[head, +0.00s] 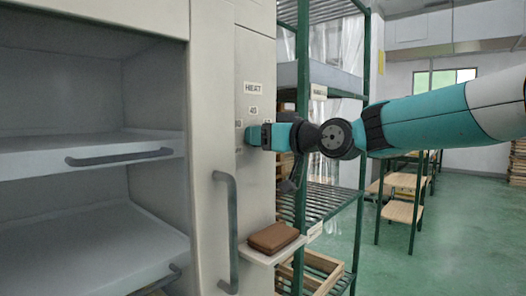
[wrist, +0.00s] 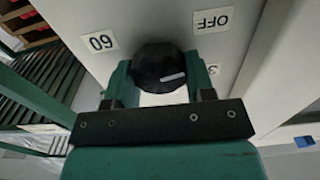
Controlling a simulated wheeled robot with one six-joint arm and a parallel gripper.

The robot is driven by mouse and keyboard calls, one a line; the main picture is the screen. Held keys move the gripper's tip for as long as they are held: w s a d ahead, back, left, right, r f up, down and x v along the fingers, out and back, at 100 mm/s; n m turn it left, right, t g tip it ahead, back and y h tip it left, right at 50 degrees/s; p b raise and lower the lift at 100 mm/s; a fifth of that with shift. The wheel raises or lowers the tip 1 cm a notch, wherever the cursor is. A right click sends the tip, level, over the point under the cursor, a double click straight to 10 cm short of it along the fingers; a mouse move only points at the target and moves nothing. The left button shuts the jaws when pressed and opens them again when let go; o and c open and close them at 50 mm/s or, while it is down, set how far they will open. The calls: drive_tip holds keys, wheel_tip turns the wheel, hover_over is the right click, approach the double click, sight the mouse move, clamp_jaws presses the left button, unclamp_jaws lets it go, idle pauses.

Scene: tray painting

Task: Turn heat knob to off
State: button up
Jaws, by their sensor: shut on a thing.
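The black heat knob (wrist: 158,66) sits on a pale panel between the two fingers of my gripper (wrist: 160,88) in the wrist view. My gripper is shut on the knob, with a finger on either side. A short white mark on the knob lies at its lower right, toward a partly hidden label starting with 3 (wrist: 213,70). The OFF label (wrist: 212,20) appears upside down at the upper right, and the 60 label (wrist: 102,40) at the upper left. In the head view my gripper (head: 258,136) is at the panel below the HEAT label (head: 254,87) and hides the knob.
An open cabinet with pulled shelves (head: 95,145) stands at left, beside a vertical handle (head: 229,230). A brown block (head: 272,237) lies on a small ledge below my gripper. A green-framed wire rack (head: 325,197) stands close behind my arm. The floor at right is open.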

drive_tip(key=shift+f+n+b, duration=0.2)
drive_tip(key=shift+n+b, duration=1.05)
drive_tip(key=shift+n, duration=0.25)
drive_tip(key=o, duration=0.9)
drive_tip(key=shift+r, duration=0.15)
drive_tip(key=b+v, duration=0.1)
drive_tip(key=v, duration=1.6)
drive_tip(key=shift+s+d+b, duration=0.1)
drive_tip(key=shift+s+b, duration=0.1)
drive_tip(key=shift+b, duration=0.1)
